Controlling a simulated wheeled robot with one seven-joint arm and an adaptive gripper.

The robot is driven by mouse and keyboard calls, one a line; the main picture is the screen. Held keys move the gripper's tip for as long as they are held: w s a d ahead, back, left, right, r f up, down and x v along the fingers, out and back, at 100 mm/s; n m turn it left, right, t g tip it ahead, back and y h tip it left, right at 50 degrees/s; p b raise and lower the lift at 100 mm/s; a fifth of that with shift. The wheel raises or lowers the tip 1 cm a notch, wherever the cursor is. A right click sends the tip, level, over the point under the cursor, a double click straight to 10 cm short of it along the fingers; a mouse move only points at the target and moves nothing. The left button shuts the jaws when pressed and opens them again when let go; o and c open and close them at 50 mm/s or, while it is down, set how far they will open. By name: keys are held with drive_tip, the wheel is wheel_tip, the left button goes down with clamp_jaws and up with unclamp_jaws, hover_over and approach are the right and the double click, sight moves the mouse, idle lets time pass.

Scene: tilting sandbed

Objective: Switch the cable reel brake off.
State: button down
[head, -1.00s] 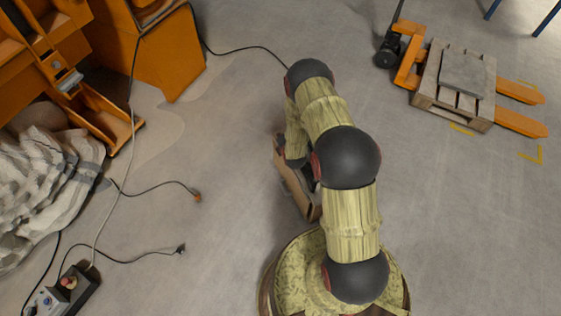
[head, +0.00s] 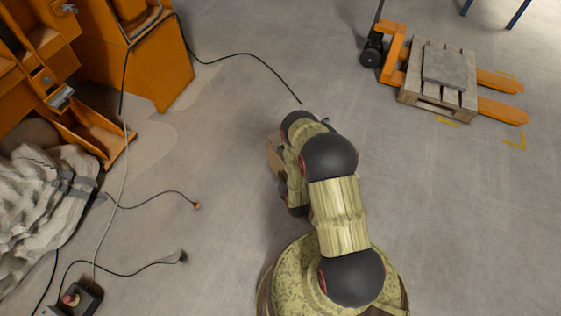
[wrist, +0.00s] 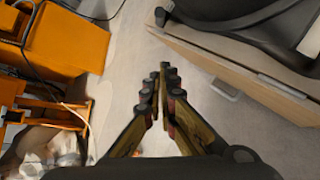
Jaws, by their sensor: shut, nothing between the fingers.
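My gripper (wrist: 160,100) shows in the wrist view with its fingers together, pointing away over bare floor and holding nothing. In the head view my gripper is hidden by my arm. I cannot pick out the cable reel or its brake for sure. In the wrist view a large black curved thing (wrist: 235,18) lies on or over a light wooden box (wrist: 205,62) at the upper right, beside the fingers and apart from them. It may be part of the reel, but no brake switch can be told on it. The box shows partly behind my arm in the head view (head: 274,150).
An orange machine (head: 150,65) stands at the upper left, with grey sheeting (head: 40,195) below it. Black cables (head: 245,57) lie across the floor. A box with a red button (head: 70,299) is at the lower left. A pallet truck (head: 392,55) with a pallet stands upper right.

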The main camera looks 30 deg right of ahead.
drive_tip(key=w+d+f+b, duration=0.3)
drive_tip(key=w+d+b, duration=0.2)
drive_tip(key=w, duration=0.4)
drive_tip(key=shift+w+f+b, duration=0.25)
drive_tip(key=shift+w+b, duration=0.05)
drive_tip(key=shift+w, duration=0.1)
drive_tip(key=shift+d+r, duration=0.1)
drive_tip(key=shift+r, duration=0.05)
